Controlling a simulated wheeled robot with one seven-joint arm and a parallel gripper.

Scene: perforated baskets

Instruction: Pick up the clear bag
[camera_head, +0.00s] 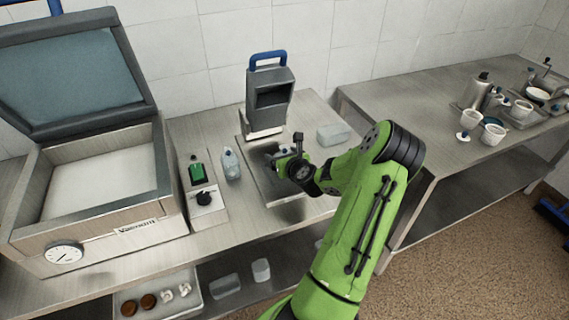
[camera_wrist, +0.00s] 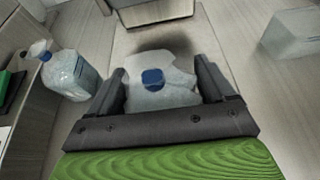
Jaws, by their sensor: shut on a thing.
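The clear bag (camera_wrist: 165,95) is a translucent, crumpled pouch with a blue cap. In the wrist view it sits between the two dark fingers of my gripper (camera_wrist: 161,78), which are shut on it from both sides. A dark shadow shows just beyond it on the metal plate. In the head view my gripper (camera_head: 288,160) is over the metal plate in front of the grey device. The bag is mostly hidden there by the gripper and wrist. I cannot tell how far it is above the plate.
A clear bottle (camera_head: 231,165) with a blue-white top stands left of the plate (camera_head: 265,185); it also shows in the wrist view (camera_wrist: 70,75). A clear container (camera_head: 333,134) is at right. The grey device (camera_head: 270,98) stands behind. A large open-lidded box (camera_head: 95,190) is at far left.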

